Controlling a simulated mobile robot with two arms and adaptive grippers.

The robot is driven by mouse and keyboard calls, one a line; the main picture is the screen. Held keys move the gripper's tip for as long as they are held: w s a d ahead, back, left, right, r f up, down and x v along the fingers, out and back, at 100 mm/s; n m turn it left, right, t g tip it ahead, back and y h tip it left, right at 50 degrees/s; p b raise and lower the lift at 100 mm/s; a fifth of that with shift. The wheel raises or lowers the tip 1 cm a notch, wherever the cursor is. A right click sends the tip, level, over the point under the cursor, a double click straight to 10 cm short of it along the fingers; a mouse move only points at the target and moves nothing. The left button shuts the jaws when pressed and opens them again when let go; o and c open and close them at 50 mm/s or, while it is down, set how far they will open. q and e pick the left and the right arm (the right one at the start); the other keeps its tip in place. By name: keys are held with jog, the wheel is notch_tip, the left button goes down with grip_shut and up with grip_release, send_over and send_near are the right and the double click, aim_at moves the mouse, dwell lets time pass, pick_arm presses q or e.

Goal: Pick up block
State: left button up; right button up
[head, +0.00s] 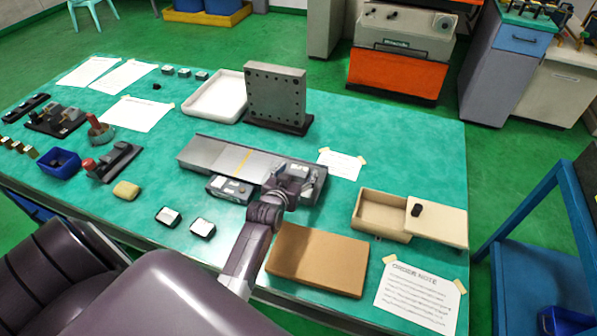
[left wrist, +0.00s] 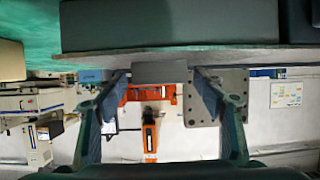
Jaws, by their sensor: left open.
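A plain grey block (left wrist: 159,72) shows in the left wrist view. It appears to stand on the top face of a long grey metal slab (left wrist: 170,25), whose near side fills the top of that upside-down picture. My left gripper (left wrist: 160,84) is open, with one finger on each side of the block and gaps between. In the head view my left gripper (head: 297,174) is over the right end of the slab (head: 215,155). The block is not clear there, as the gripper covers that end. My right gripper is not in view.
A holed upright plate (head: 275,95) and a white tray (head: 216,96) stand behind the slab. A brown board (head: 318,260) and an open tan box (head: 382,215) lie to the right. The green table (head: 400,140) is clear at back right.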

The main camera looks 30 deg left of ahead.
pick_arm(q)
jog(key=shift+w+a+f, duration=0.15)
jog(key=shift+w+f, duration=0.05)
jog(key=shift+w, duration=0.25)
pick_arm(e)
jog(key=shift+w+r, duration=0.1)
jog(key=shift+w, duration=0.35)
pick_arm(q)
jog(key=c, duration=1.5)
jog(key=shift+r, duration=0.15)
grip_shut()
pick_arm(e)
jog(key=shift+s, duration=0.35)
